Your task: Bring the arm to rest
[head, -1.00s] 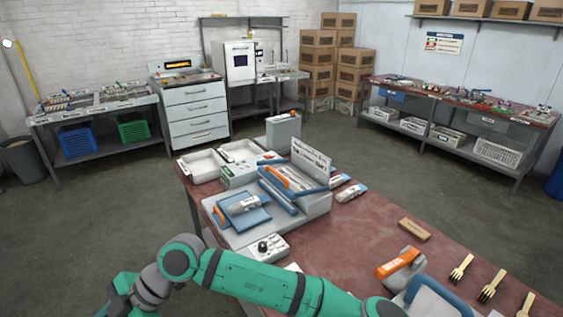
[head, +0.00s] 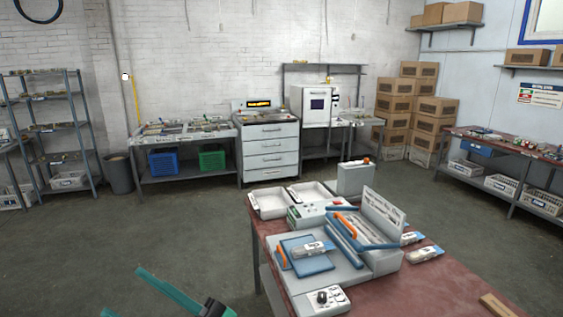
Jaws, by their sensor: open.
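My gripper (head: 124,291) shows in the head view at the bottom left edge. Two teal fingers stand apart with nothing between them; the lower one is mostly cut off by the frame. A dark part of my wrist shows just behind them. The gripper is left of the red-topped table (head: 440,279) and over the open floor, touching nothing visible. The rest of my arm is below the frame.
On the table stand a grey-and-blue press (head: 380,262), a packet on a blue pad (head: 300,262), a small control box (head: 322,300), white trays (head: 268,203) and loose packets (head: 425,254). The grey floor (head: 150,235) left of the table is clear.

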